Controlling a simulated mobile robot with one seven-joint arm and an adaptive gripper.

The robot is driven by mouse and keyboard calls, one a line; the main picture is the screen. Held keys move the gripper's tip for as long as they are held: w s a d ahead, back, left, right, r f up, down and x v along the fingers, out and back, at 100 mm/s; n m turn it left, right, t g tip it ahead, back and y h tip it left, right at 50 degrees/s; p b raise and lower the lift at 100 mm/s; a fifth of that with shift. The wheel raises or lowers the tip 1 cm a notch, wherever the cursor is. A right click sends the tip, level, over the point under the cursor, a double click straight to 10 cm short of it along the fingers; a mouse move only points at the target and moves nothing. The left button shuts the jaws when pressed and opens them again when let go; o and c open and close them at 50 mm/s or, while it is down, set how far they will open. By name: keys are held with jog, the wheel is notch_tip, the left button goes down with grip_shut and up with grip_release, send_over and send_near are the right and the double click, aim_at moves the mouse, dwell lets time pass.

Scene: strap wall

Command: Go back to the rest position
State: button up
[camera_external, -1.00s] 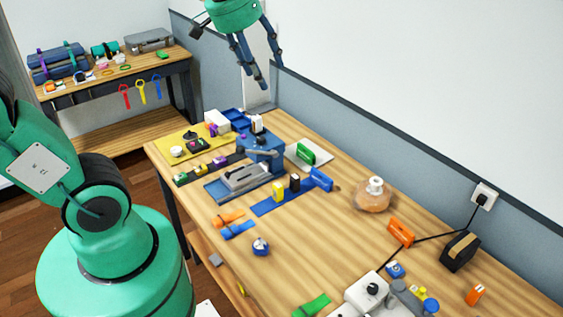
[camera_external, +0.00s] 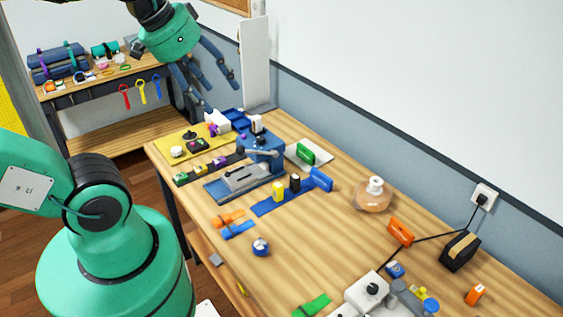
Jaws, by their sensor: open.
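My gripper (camera_external: 222,97) hangs in the air above the far left end of the workbench (camera_external: 310,245), with its fingers spread and pointing down. It is open, and nothing shows between its fingers. It is above and behind the yellow mat (camera_external: 165,151) in the picture. My teal arm base stands at the lower left, and part of the arm between base and gripper is out of the frame.
A back bench (camera_external: 115,80) holds rolled straps. The white wall (camera_external: 420,70) borders the right side.

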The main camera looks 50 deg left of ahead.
notch_tip(320, 180, down, 13)
jog(key=b, duration=1.3)
jog(key=shift+f, duration=0.15)
